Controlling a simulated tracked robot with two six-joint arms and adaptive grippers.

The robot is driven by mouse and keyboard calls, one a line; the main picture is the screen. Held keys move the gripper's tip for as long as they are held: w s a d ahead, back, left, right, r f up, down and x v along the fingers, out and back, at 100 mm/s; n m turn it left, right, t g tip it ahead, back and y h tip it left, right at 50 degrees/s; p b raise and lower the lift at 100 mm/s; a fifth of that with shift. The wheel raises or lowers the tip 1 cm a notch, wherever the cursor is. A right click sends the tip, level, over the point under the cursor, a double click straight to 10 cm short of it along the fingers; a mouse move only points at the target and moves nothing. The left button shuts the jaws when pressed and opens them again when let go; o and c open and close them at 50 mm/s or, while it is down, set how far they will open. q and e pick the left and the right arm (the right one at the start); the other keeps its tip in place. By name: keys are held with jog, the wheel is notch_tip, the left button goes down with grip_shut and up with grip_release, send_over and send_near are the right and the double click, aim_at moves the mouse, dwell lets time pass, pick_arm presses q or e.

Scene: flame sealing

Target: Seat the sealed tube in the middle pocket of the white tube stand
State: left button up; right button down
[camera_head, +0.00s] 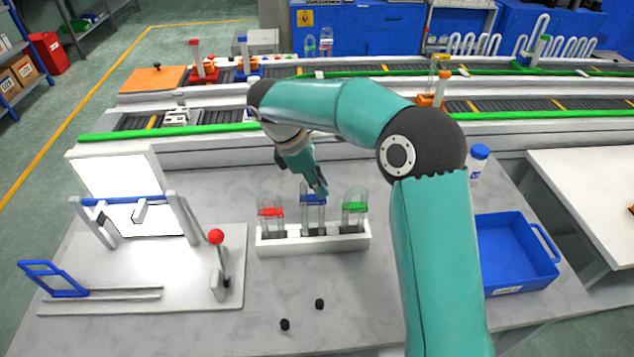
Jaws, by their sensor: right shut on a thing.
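The white tube stand (313,246) stands on the grey table. A clear tube with a red band (271,213) is in its left pocket, and one with a green band (355,207) is in its right pocket. A clear tube with a blue band (313,200) is upright at the middle pocket; I cannot tell whether its bottom is fully down. My right gripper (319,188) reaches down from above and is shut on the top of the blue-banded tube. The arm partly hides the gripper. My left gripper is not in view.
A white fixture with a red-knobbed lever (216,238) stands at the left. A blue bin (512,254) and a white bottle with a blue cap (478,162) are at the right. Two small black caps (302,313) lie in front. Conveyors run behind the table.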

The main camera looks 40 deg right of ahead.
jog(key=shift+f+b, duration=0.95)
jog(key=shift+f, duration=0.95)
jog(key=c, duration=1)
grip_release()
jog(key=shift+c, duration=0.2)
jog(key=shift+s+r, duration=0.1)
jog(key=shift+r, duration=0.05)
jog(key=shift+r+p, duration=2.15)
jog(key=shift+p, duration=0.15)
jog(key=v, duration=1.1)
jog(key=shift+r, duration=0.4)
jog(key=shift+a, duration=0.1)
